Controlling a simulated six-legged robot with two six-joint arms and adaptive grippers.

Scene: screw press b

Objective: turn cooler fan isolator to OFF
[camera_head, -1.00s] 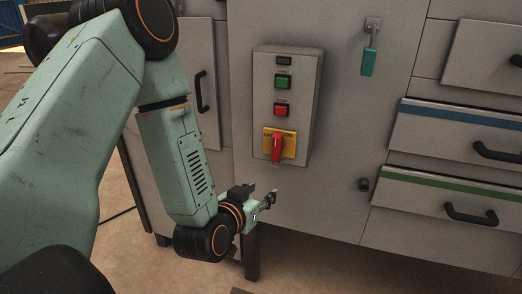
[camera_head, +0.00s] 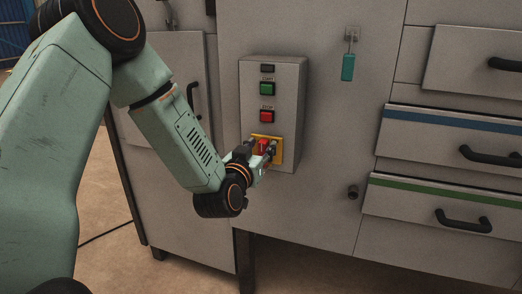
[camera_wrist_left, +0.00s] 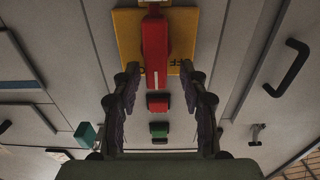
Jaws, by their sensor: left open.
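The isolator is a red handle (camera_head: 263,147) on a yellow plate (camera_head: 279,153), low on a grey control box (camera_head: 285,112). In the left wrist view the red handle (camera_wrist_left: 155,52) stands out from the yellow plate (camera_wrist_left: 128,35), where part of the lettering "OFF" shows. My left gripper (camera_head: 262,151) is at the plate, and its fingers partly hide the handle in the head view. In the left wrist view the gripper (camera_wrist_left: 160,88) is open, one finger on each side of the handle's line, with gaps on both sides. My right gripper is not in view.
A green button (camera_head: 267,88) and a red button (camera_head: 266,116) sit above the isolator. A teal tag (camera_head: 348,67) hangs on the cabinet to the right. Drawers with black handles (camera_head: 463,220) stand further right.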

